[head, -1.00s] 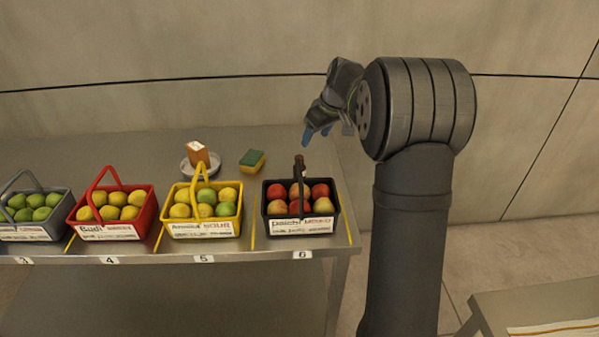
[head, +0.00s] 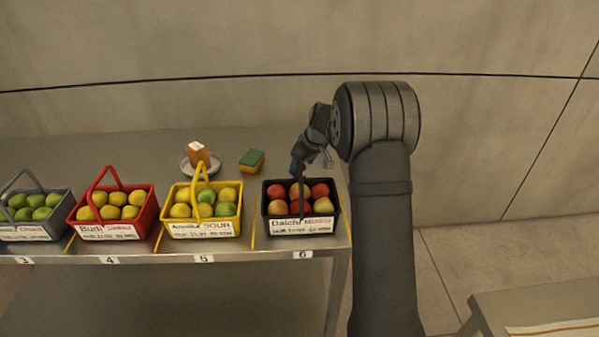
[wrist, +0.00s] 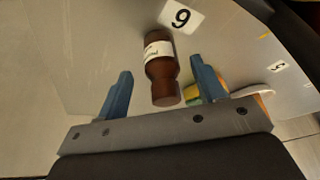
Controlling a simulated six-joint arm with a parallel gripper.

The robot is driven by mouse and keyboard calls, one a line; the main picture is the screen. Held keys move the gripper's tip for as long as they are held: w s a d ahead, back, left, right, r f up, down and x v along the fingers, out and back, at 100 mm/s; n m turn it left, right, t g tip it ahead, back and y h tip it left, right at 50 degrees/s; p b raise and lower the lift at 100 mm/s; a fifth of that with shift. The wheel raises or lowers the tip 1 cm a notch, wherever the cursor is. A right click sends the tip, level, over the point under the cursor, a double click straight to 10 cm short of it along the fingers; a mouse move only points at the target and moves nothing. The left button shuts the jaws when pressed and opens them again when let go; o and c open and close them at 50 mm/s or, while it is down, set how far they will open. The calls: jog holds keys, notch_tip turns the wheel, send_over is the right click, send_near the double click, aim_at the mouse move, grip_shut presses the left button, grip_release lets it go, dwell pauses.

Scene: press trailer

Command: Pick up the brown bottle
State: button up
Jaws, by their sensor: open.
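The brown bottle (wrist: 161,68) has a white label with dark print and shows clearly in the wrist view. It lies in the picture between the two blue fingers of my gripper (wrist: 158,66), which is open and empty. Whether the fingers are level with the bottle is hard to tell. In the head view my gripper (head: 300,163) points down just behind the black fruit basket. There the bottle is mostly or wholly hidden by my gripper and the basket handle.
The black basket (head: 286,226) of red fruit stands in front of my gripper, its handle raised. A green-yellow sponge (head: 252,161) and a plate (head: 187,170) with an orange-brown block are to the left. Yellow (head: 220,229), red (head: 123,233) and grey baskets line the front edge.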

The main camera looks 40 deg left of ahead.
jog(key=x, duration=0.3)
jog(key=shift+s+f, duration=0.15)
jog(key=shift+f, duration=0.1)
jog(key=c, duration=1.1)
jog(key=shift+r, duration=0.1)
